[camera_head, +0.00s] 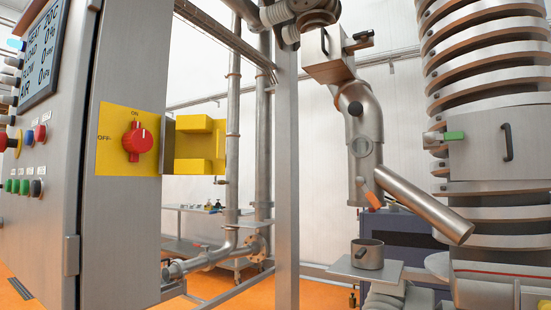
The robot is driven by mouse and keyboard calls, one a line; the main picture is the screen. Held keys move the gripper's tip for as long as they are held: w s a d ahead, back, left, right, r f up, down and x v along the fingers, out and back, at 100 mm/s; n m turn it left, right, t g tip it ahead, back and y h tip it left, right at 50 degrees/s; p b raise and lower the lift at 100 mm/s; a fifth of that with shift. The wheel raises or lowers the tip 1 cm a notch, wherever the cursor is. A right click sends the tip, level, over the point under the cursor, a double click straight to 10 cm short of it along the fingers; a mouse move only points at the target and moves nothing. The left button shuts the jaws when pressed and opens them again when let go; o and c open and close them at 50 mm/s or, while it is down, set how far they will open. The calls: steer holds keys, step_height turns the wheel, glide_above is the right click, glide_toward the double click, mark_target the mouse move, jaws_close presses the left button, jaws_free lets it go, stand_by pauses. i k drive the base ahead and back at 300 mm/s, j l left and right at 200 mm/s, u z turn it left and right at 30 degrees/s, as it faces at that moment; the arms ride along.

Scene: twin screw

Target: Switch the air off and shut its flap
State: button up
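A red rotary knob (137,141) sits on a yellow plate (112,158) on the side of the steel control cabinet. ON is marked above the knob and OFF to its left. The knob's grip ridge looks upright, in line with ON. A yellow flap (178,166) with a C-shaped outline stands swung out to the right of the plate, joined by a grey hinge part, leaving the knob uncovered. My gripper is not in view.
The cabinet (116,240) fills the left, with a screen (42,58) and coloured buttons. A steel post (286,190) stands right of the flap. A steel chute (425,207) and a ribbed column (480,110) stand at right. The space before the knob looks clear.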

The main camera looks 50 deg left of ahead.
mark_target(136, 141)
steer(key=i+j+z, duration=0.2)
steer(key=j+z, duration=0.4)
steer(key=i+j+z, duration=0.1)
steer(key=j+z, duration=0.5)
steer(key=j, duration=0.2)
steer(key=k+j+z, duration=0.1)
steer(key=j+z, duration=0.5)
steer(key=k+j+z, duration=0.25)
steer(key=j+z, duration=0.4)
steer(key=j, duration=0.15)
steer(key=k+j+z, duration=0.4)
steer(key=j+z, duration=0.2)
steer(key=k+j+z, duration=0.35)
steer(key=z, duration=0.25)
steer(key=k+j+z, duration=0.1)
steer(key=k+z, duration=0.5)
steer(key=k+l+z, duration=0.1)
steer(key=k+z, duration=0.5)
steer(key=i+u, duration=0.5)
steer(key=i+z, duration=0.1)
steer(key=i, duration=0.75)
steer(key=i+l+z, duration=0.1)
steer(key=i+z, duration=0.4)
steer(key=j+z, duration=0.35)
steer(key=i+j+z, duration=0.1)
steer(key=z, duration=0.3)
steer(key=j+z, duration=0.35)
steer(key=k+l, duration=0.05)
